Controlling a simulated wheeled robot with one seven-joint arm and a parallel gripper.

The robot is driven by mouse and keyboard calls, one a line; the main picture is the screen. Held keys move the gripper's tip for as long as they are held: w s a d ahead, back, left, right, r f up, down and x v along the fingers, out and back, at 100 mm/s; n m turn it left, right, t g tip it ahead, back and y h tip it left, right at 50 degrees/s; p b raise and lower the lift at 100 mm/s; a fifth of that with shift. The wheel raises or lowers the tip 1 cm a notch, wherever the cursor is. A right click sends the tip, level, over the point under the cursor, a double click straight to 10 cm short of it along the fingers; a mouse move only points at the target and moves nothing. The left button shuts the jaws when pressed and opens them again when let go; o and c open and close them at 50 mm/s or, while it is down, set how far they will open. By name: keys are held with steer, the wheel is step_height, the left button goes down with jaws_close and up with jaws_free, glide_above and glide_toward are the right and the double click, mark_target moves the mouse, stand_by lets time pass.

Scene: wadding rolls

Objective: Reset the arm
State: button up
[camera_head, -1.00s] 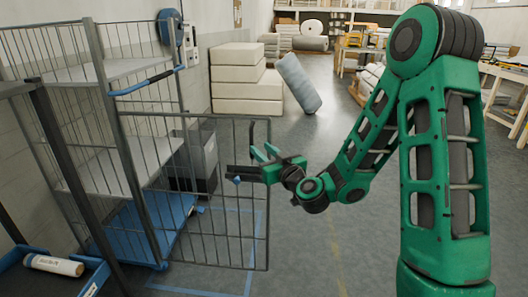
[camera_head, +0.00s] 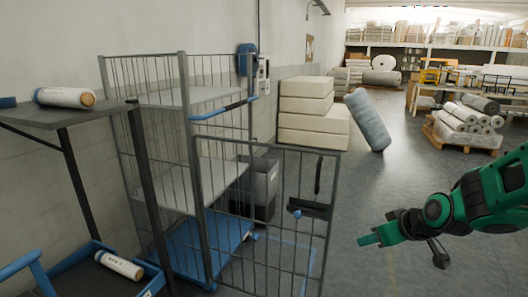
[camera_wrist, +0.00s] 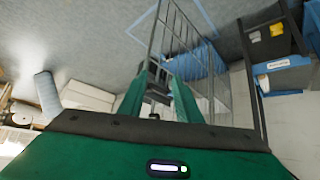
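My arm (camera_head: 490,200) reaches in from the right edge of the head view, bent low. My green gripper (camera_head: 368,239) points left, to the right of the open wire gate (camera_head: 265,215) of the roll cage (camera_head: 188,125), with floor visible between them. In the wrist view my gripper (camera_wrist: 155,92) shows two green fingers spread apart with nothing held between them. The gate's wire bars (camera_wrist: 165,40) show beyond the fingertips. A dark latch plate (camera_head: 312,209) with a blue knob sits on the gate, apart from my gripper.
A dark cart (camera_head: 75,118) at the left carries wrapped rolls (camera_head: 64,97) on its top and lower shelf. A grey bin (camera_head: 262,190) stands behind the gate. White stacked blocks (camera_head: 310,110) and a leaning grey roll (camera_head: 368,120) stand behind. The middle floor is clear.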

steer(key=s+d+r+m+g+h, duration=0.1)
steer(key=s+d+m+g, duration=0.3)
steer(key=s, duration=1)
steer(key=s+d+r+m+g+h, duration=0.1)
steer(key=s+d+m+g, duration=0.3)
steer(key=s, duration=1)
steer(key=d+r+m, duration=0.1)
steer(key=d+m, duration=0.1)
steer(key=d, duration=0.1)
steer(key=shift+s+r, duration=0.15)
steer(key=shift+s, duration=0.15)
steer(key=shift+d, duration=0.1)
steer(key=shift+w+f, duration=0.25)
steer(key=shift+w, duration=0.4)
